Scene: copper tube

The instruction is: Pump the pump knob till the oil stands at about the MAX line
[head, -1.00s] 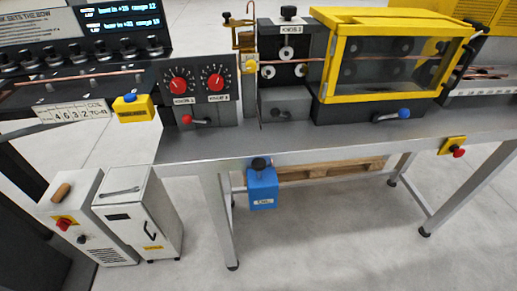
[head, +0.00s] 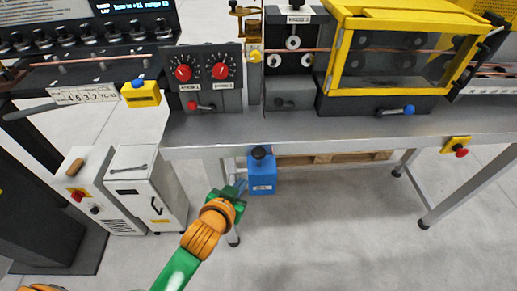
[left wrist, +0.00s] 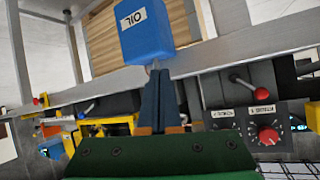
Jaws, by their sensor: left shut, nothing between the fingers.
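The blue oil pump box (head: 262,181) hangs at the front edge of the bench, with a black pump knob (head: 259,152) on top. My left gripper (head: 241,185) is just left of the box in the head view, below the knob's height, with its fingers shut and empty. In the left wrist view the box (left wrist: 146,32) appears upside down with its OIL label, just beyond the shut fingertips (left wrist: 158,72). I cannot tell whether they touch it. No oil level or MAX line can be made out. My right gripper is not in view.
The grey bench top (head: 300,132) overhangs the gripper, and a bench leg (head: 222,178) stands close behind it. White cabinets (head: 148,190) stand to the left. A red stop button on a yellow plate (head: 456,146) is at right. The floor in front is free.

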